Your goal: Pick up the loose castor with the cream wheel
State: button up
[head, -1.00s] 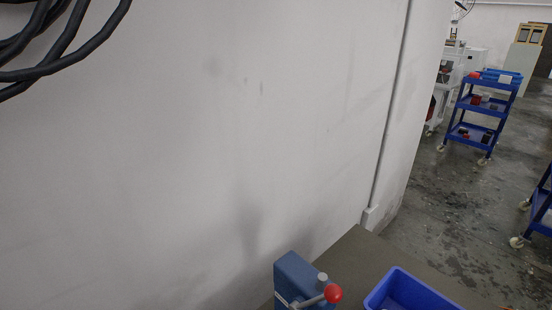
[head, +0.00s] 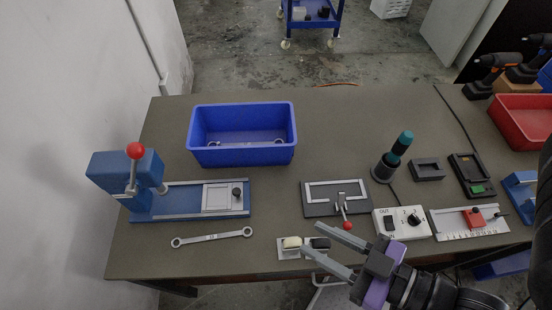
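A small cream wheel-like piece (head: 292,242) lies near the table's front edge, left of my gripper; it looks like the castor with the cream wheel. It sits on or beside a light grey plate (head: 287,254). A dark piece (head: 320,243) is just right of it, in the picture between my finger ends; I cannot tell whether it is part of the same castor. My gripper (head: 311,239) has a purple body and two long grey fingers spread apart, pointing left. It is open, and I see nothing held. Its height above the table is unclear.
A blue bin (head: 242,158), a blue press with a red knob (head: 125,180), a wrench (head: 212,237) and a clamp fixture (head: 335,199) stand around on the table (head: 330,120). A white control box (head: 402,233) is close behind my gripper. The table's back middle is clear.

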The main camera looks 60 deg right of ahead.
aim_at(288, 248)
jog(key=k+j+z, duration=0.1)
jog(key=k, duration=0.35)
jog(key=k+j+z, duration=0.1)
jog(key=k, duration=0.35)
